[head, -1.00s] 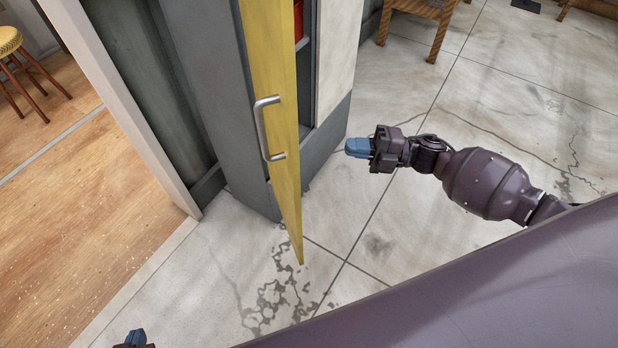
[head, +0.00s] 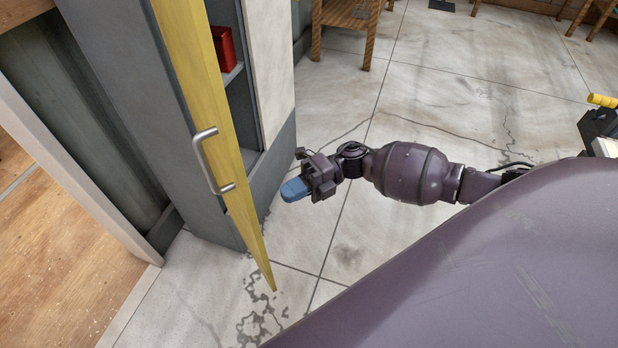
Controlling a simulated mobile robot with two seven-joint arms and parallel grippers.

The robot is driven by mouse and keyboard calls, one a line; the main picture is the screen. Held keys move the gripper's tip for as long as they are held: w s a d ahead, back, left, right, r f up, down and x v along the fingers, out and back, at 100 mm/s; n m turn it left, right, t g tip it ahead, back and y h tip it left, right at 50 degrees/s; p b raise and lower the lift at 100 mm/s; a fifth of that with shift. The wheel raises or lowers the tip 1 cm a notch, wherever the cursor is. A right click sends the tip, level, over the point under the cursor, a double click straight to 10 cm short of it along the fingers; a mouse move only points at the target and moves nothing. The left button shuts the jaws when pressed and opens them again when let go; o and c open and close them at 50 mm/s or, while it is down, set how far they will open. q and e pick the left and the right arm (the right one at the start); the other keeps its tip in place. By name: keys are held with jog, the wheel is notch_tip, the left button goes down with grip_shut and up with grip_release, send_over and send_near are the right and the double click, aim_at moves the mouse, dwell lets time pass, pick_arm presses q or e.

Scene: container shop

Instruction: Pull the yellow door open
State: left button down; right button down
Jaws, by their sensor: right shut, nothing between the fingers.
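The yellow door (head: 203,100) stands partly open on the grey cabinet (head: 130,100), seen nearly edge-on. Its metal handle (head: 205,163) is on the side facing left. My right gripper (head: 292,190) has blue fingertips that are shut and empty. It is to the right of the door, on the cabinet's opening side, and looks apart from the door. My left gripper is out of the picture.
A red object (head: 222,48) sits on a shelf inside the cabinet. A wooden chair or stool (head: 345,22) stands behind. A doorway frame (head: 85,190) is at the left. Tiled floor (head: 420,100) is free right of the cabinet.

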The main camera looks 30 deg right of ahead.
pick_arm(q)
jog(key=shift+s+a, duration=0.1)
pick_arm(e)
jog(key=a, duration=0.6)
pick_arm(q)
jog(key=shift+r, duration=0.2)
pick_arm(e)
jog(key=shift+a, duration=0.1)
